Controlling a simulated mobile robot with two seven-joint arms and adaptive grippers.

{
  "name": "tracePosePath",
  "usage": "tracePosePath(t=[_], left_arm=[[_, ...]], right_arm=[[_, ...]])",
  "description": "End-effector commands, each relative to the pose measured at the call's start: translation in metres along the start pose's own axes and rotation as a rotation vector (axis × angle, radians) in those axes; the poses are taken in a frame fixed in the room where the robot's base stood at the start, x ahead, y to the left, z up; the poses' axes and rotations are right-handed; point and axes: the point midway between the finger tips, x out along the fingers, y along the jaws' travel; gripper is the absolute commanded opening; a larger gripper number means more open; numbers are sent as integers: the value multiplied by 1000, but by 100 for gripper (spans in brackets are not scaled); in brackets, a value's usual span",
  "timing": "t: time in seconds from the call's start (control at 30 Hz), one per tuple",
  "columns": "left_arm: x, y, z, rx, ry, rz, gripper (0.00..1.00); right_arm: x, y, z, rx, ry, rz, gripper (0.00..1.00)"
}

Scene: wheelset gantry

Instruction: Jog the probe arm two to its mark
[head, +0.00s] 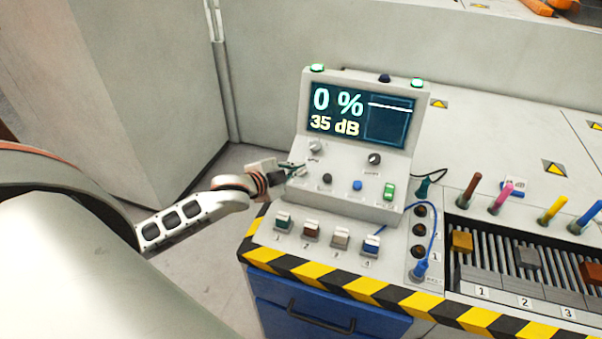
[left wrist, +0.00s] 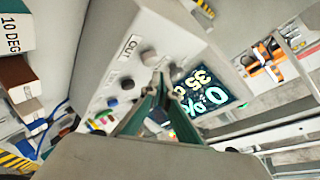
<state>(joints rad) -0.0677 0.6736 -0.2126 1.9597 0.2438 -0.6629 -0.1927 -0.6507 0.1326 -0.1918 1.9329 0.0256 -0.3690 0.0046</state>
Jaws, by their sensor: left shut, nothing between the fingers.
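The grey console (head: 400,165) stands on the bench, its screen (head: 358,115) reading 0 % and 35 dB. Its face carries a light knob (head: 315,146), a dark knob (head: 374,158), a small black button (head: 327,178), a blue button (head: 357,185) and a green switch (head: 389,191). My left gripper (head: 300,169) is shut and empty at the console's left side, near the light knob; contact is unclear. Its green fingers (left wrist: 166,96) show before the console in the left wrist view. I cannot identify probe arm two or its mark. My right gripper is out of view.
Several labelled blocks, including a blue one (head: 372,245), stand before the console. A blue cable (head: 433,235) hangs at its right. Yellow (head: 462,242), grey (head: 527,257) and brown (head: 592,273) blocks sit along a ribbed bed. Coloured handles stand behind it. Open floor lies left.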

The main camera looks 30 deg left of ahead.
Motion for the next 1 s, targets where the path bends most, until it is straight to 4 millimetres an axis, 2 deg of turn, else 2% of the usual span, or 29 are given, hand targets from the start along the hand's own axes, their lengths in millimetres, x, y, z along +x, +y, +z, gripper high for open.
tracePosePath(t=[0.13,1.0], left_arm=[[2,1,1,0,0,0,0],[1,1,1,0,1,0,0]], right_arm=[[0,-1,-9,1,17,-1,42],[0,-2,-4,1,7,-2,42]])
